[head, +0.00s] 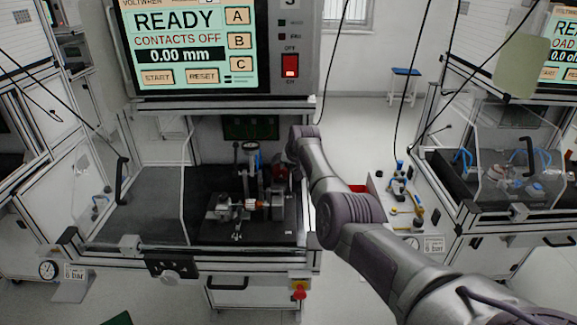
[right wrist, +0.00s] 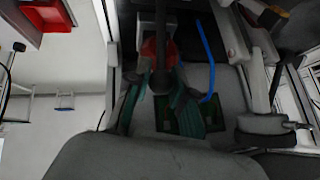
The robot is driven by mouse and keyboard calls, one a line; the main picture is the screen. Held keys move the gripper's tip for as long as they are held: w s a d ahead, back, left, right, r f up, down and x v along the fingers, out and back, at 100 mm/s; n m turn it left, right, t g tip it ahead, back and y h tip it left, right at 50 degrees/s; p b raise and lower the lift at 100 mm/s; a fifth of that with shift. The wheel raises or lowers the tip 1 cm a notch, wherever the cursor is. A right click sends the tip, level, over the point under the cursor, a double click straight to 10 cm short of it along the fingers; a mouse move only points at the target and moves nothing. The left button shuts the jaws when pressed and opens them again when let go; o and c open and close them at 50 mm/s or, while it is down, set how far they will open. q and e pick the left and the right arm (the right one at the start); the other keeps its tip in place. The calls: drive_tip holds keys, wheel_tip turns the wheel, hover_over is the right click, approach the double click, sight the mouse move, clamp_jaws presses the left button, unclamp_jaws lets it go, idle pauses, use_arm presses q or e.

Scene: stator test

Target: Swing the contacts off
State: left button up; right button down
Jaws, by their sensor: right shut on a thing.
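A red part shows behind the lever. The contacts cannot be made out clearly. My left gripper is out of view.
The screen (head: 190,45) above reads READY, CONTACTS OFF, 0.00 mm. A clear guard panel (head: 150,190) stands left of the fixture. A red emergency button (head: 299,291) is on the bench front. Another bench stands at right. A blue hose (right wrist: 208,60) runs near the gripper.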

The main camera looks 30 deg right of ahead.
drive_tip(key=shift+w+d, duration=0.15)
idle(0.3)
drive_tip(key=c, duration=1.2)
unclamp_jaws()
drive_tip(key=shift+o, duration=1.1)
drive_tip(key=shift+w+f, duration=0.15)
drive_tip(key=shift+f, duration=0.05)
drive_tip(key=shift+r, duration=0.1)
drive_tip(key=shift+v, duration=0.75)
drive_tip(key=v, duration=1)
drive_tip(key=shift+s, duration=0.25)
